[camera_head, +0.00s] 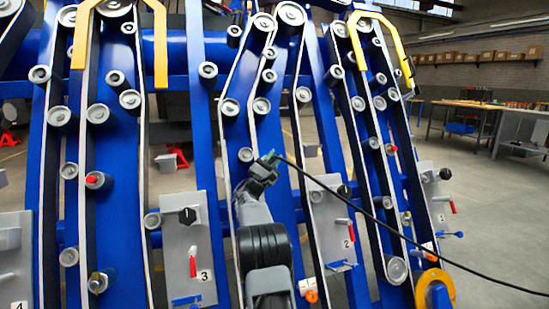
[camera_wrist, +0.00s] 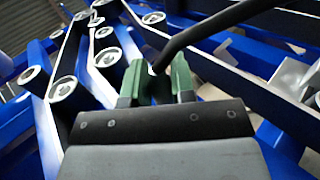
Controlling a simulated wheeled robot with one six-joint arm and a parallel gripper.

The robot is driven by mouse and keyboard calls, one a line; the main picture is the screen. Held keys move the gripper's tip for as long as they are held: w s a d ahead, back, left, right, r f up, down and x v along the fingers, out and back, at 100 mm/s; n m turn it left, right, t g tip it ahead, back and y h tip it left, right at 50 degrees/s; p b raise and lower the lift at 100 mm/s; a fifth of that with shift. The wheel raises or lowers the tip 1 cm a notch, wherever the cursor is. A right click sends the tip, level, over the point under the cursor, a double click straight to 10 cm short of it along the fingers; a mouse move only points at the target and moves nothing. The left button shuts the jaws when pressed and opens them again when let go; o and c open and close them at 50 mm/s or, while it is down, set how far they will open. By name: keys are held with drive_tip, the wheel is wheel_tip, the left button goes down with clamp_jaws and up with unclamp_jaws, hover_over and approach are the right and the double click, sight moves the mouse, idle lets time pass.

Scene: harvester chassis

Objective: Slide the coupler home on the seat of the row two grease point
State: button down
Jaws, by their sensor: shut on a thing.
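My gripper (camera_head: 266,163) is in the middle of the head view, with its green fingertips just in front of the blue row frame. In the wrist view its two green fingers (camera_wrist: 160,84) are closed around the end of a black hose (camera_wrist: 195,32). The coupler at the hose end is mostly hidden between the fingers. The row two plate (camera_head: 331,222), marked 2, stands to the right and below my gripper, with a black knob (camera_head: 344,191) and a red lever (camera_head: 350,229). I cannot make out the row two grease point or its seat.
Belts and several round rollers (camera_head: 261,105) line the blue rows close around my gripper. The plate marked 3 (camera_head: 186,240) is at the left. Yellow bars (camera_head: 160,45) arch over the top. The hose (camera_head: 420,252) trails right. A workbench (camera_head: 465,120) stands far right beyond open floor.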

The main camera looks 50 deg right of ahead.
drive_tip(key=c, duration=0.9)
unclamp_jaws()
drive_tip(key=shift+w+f, duration=0.1)
drive_tip(key=shift+f, duration=0.05)
drive_tip(key=p+v, duration=0.2)
drive_tip(key=v, duration=1.1)
drive_tip(key=shift+a+f, duration=0.2)
drive_tip(key=shift+a, duration=0.05)
